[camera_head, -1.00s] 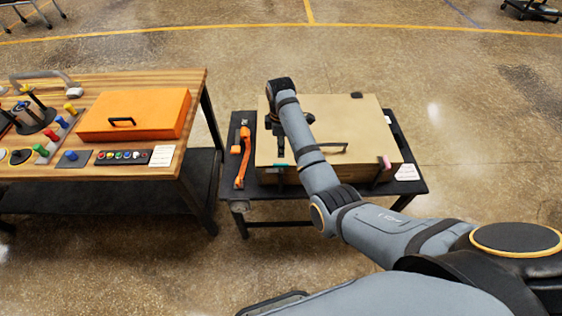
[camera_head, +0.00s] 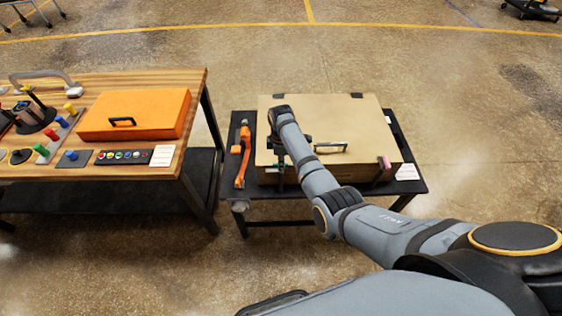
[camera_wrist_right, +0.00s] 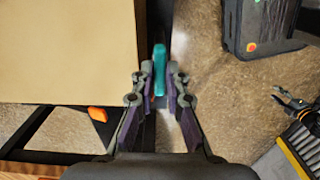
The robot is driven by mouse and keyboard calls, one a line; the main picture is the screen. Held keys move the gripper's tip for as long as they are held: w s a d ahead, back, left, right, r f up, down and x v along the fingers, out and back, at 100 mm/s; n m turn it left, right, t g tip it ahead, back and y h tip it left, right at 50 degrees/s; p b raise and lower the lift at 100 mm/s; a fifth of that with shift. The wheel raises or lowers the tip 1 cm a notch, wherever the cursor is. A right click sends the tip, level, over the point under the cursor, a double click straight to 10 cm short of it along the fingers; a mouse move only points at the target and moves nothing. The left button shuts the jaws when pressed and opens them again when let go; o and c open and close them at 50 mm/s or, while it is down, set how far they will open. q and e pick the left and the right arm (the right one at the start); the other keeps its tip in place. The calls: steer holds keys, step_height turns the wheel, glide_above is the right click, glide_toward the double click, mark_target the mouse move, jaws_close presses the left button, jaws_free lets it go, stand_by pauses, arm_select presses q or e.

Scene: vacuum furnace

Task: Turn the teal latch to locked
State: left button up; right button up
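The teal latch (camera_wrist_right: 159,62) shows upright in the right wrist view, at the side of a tan box (camera_wrist_right: 65,50). My right gripper (camera_wrist_right: 159,79) is open, with its two fingertips on either side of the latch's near end. I cannot tell whether either finger touches it. In the head view the right gripper (camera_head: 278,163) is at the front left of the tan box (camera_head: 350,115), pointing down. The latch is mostly hidden there by the gripper and arm. My left gripper is not in view.
A pink-topped latch (camera_head: 384,162) is at the box's front right, and a black handle (camera_head: 331,148) lies between. An orange tool (camera_head: 243,157) is on the black table (camera_head: 415,184) left of the box. A wooden workbench (camera_head: 190,90) with an orange case (camera_head: 135,110) stands further left.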

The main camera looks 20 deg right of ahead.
jaws_close()
steer(key=m+p, duration=0.2)
steer(key=m, duration=0.1)
steer(key=shift+r+p, duration=0.15)
steer(key=shift+p, duration=0.15)
steer(key=m+p, duration=0.2)
steer(key=m, duration=0.2)
steer(key=shift+m, duration=0.3)
steer(key=m+p, duration=0.1)
steer(key=m, duration=0.4)
steer(key=m+p, duration=0.1)
steer(key=m, duration=0.4)
steer(key=shift+m, duration=0.3)
